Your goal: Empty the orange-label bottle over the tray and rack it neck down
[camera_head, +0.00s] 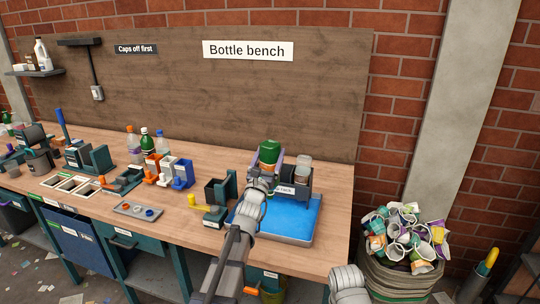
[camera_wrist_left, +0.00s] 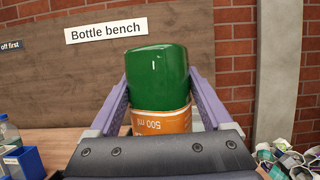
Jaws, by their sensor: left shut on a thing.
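The green bottle with an orange label (camera_head: 269,149) is upside down, base up, above the back of the blue tray (camera_head: 301,233). In the left wrist view the bottle (camera_wrist_left: 157,75) stands between the purple fingers, and its "500 ml" print is inverted. My left gripper (camera_head: 265,162) is shut on it. The neck is hidden behind the gripper and wrist, so I cannot tell whether it sits in the rack. The dark rack (camera_head: 298,188) stands at the tray's back, with a clear grey-topped item (camera_head: 304,165) in it. My right gripper is out of view.
Left of the tray are a dark green-and-black fixture (camera_head: 217,192), a small parts tray (camera_head: 138,210) and coloured bins (camera_head: 182,174). Several bottles (camera_head: 147,141) stand behind the bins. A sack of cups (camera_head: 405,240) stands on the floor right of the bench.

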